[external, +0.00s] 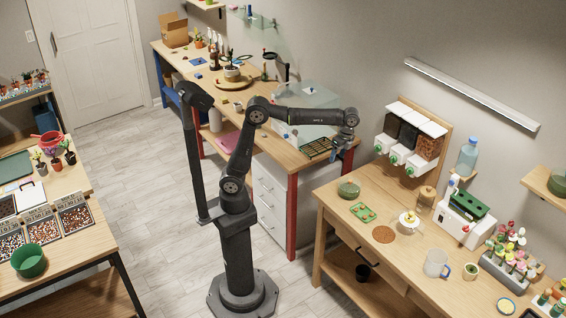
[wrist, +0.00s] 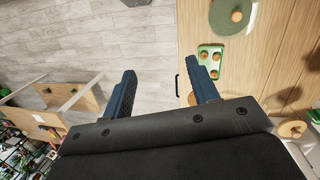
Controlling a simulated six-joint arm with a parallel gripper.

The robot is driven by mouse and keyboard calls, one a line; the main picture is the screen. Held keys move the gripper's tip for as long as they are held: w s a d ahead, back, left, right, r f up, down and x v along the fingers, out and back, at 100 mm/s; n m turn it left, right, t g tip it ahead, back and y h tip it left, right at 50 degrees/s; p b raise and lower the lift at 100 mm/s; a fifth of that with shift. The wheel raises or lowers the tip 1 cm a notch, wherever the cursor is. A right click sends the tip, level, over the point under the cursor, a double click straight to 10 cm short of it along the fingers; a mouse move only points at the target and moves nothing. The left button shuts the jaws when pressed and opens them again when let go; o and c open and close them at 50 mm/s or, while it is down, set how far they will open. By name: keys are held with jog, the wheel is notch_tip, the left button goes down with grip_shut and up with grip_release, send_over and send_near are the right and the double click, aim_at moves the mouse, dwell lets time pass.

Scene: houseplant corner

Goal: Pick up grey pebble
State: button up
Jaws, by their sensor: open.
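I cannot make out a grey pebble in either view; it may be hidden or too small to tell. My gripper (external: 342,143) hangs at the end of my outstretched arm, near the corner of the right-hand wooden table (external: 335,208). In the wrist view, the two dark blue fingers of my gripper (wrist: 165,73) stand wide apart. Nothing is between them but the floor and the table edge far below.
The right-hand table holds a green dish (external: 348,189), a green tray (external: 362,212), a round brown mat (external: 383,234) and a clear jug (external: 436,263). Dispensers (external: 410,140) stand behind. Bins of coloured pebbles (external: 41,229) and a green bowl (external: 28,261) are at left.

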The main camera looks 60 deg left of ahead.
jog(key=w+a+f+n+h, duration=0.1)
jog(key=w+a+h, duration=0.1)
jog(key=w+a, duration=0.35)
jog(key=w+a+n+g+h, duration=0.1)
jog(key=w+a, duration=0.2)
jog(key=a, duration=0.6)
jog(key=w+a+f+n+h, duration=0.1)
jog(key=w+a+h, duration=0.1)
jog(key=w+a, duration=0.35)
jog(key=a+n+t+h, duration=0.2)
jog(key=a+h, duration=0.2)
jog(key=a, duration=2.1)
jog(key=s+a+r+n+t+h, duration=0.1)
jog(key=s+a+t, duration=0.2)
jog(key=a, duration=0.7)
jog(key=s+a+n+t+h, duration=0.1)
jog(key=s+a+t, duration=0.15)
jog(key=a, duration=0.65)
jog(key=s+a+r+n+t+y, duration=0.2)
jog(key=s+a+t, duration=0.4)
jog(key=s+a, duration=1.2)
send_near(264, 135)
jog(key=shift+w+d+f, duration=0.2)
jog(key=shift+w+f, duration=0.4)
jog(key=shift+x, duration=2.9)
jog(key=shift+w+a+r, duration=0.1)
jog(key=shift+w+a, duration=0.05)
jog(key=c, duration=1)
